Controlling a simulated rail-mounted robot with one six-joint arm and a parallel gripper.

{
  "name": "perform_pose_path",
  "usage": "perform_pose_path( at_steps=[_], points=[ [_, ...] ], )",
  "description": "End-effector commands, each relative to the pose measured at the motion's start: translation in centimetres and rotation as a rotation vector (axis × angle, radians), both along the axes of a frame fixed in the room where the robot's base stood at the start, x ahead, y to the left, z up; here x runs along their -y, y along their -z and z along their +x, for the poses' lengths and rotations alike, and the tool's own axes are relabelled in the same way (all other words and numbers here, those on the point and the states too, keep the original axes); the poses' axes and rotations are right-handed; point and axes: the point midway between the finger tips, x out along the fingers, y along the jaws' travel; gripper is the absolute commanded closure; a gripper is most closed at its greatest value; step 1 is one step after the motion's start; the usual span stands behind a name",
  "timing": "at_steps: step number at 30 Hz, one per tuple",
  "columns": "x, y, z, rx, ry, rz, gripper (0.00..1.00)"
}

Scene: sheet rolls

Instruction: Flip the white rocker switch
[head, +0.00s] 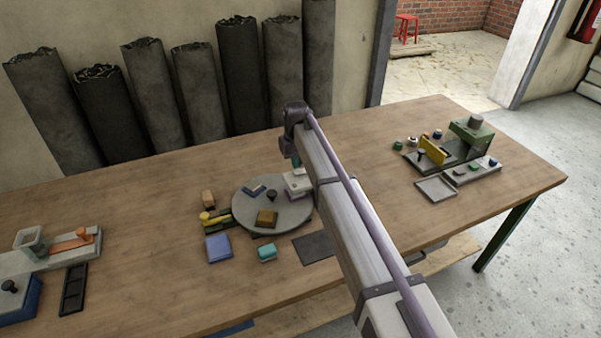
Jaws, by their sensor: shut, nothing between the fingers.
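A white block (297,186) sits at the right edge of the round grey turntable (285,217), partly covered by my arm. It may carry the white rocker switch, but the rocker and its position cannot be made out. A small teal part shows just above the block; I cannot tell what it belongs to. My gripper (291,152) hangs at the far end of my arm, above and behind the white block. It is shut and empty. Its fingertips are small and partly hidden, so contact with the block cannot be told.
The turntable also holds a brown block (266,218). A green machine (472,135) stands right, an orange-levered fixture (75,242) left.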

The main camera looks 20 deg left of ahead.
Motion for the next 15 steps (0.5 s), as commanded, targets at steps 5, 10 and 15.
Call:
perform_pose_path(
  at_steps=[5,10,15],
  points=[
    [0.00,0.37,0.00,0.000,0.000,0.000,1.00],
    [0.00,0.63,0.00,0.000,0.000,0.000,1.00],
    [0.00,0.88,0.00,0.000,0.000,0.000,1.00]
  ],
)
